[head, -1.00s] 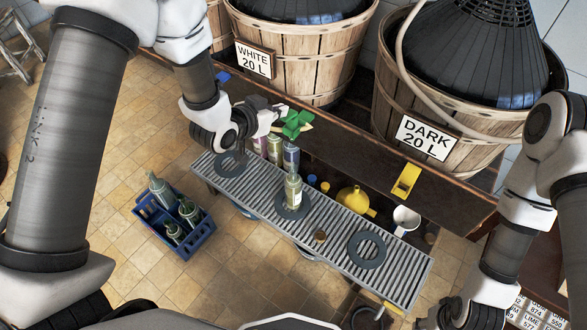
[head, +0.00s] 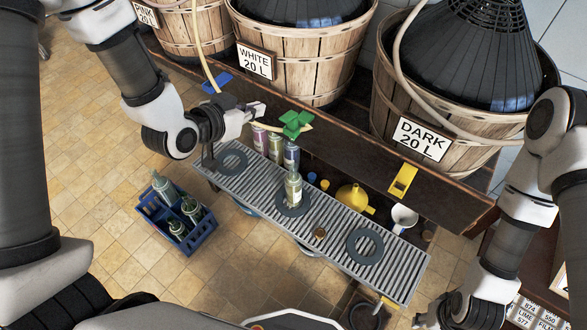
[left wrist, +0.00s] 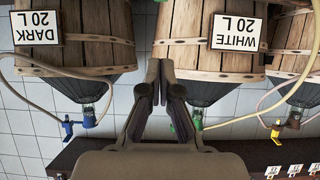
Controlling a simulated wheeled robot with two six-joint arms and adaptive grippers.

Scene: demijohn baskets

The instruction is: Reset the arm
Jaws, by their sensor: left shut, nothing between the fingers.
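My left gripper (head: 262,108) is shut and empty in the head view. It is held above the back of the slatted rack, close to a green tap handle (head: 296,123); I cannot tell whether they touch. In the left wrist view its two dark fingers (left wrist: 161,70) are together at the tips, with the WHITE and DARK baskets beyond, their labels upside down. My right arm (head: 510,215) reaches down at the right of the head view; its gripper fingers are out of frame at the bottom edge.
Baskets with dark demijohns stand behind: PINK, WHITE (head: 300,65) and DARK (head: 450,160). The slatted rack (head: 330,222) carries rings and a bottle (head: 293,187). A blue crate (head: 190,243) of bottles is on the floor. Blue (head: 217,82) and yellow (head: 403,180) taps line the shelf.

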